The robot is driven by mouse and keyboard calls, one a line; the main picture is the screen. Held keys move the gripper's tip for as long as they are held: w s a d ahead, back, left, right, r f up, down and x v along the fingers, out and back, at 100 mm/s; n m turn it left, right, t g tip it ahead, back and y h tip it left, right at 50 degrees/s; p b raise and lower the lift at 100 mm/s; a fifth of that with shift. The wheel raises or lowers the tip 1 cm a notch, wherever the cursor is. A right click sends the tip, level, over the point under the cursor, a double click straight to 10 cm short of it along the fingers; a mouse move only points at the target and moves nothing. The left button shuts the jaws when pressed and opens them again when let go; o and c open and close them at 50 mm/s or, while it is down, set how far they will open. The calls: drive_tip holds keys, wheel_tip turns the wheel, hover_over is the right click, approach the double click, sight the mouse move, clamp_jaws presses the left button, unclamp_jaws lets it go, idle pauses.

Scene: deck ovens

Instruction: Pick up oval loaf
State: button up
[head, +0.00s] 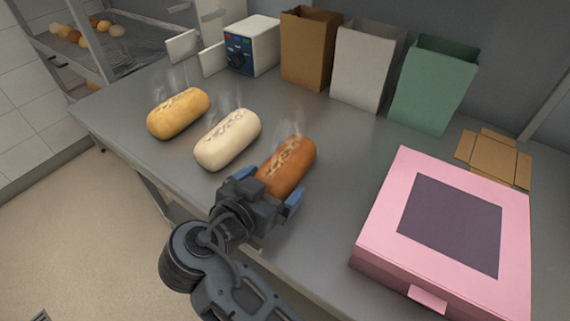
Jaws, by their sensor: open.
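Three steaming oval loaves lie in a row on the grey counter. One is golden (178,112) at the left, one is pale cream (227,139) in the middle, and one is dark brown (288,165) at the right. My gripper (268,188) is open at the near end of the brown loaf, with its blue-tipped fingers spread to either side. The gripper hides the near end of that loaf. I cannot tell whether the fingers touch it.
A pink box (378,236) with a dark lid panel sits at the right. Brown (307,50), white (364,65) and green (430,85) bags stand along the back, beside a small control box (262,45). Flat cardboard (495,158) lies behind the pink box. A rack (130,45) holds small buns.

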drive_tip(key=shift+c, duration=0.5)
drive_tip(key=c, duration=1)
drive_tip(key=shift+c, duration=0.5)
drive_tip(key=shift+r, duration=0.15)
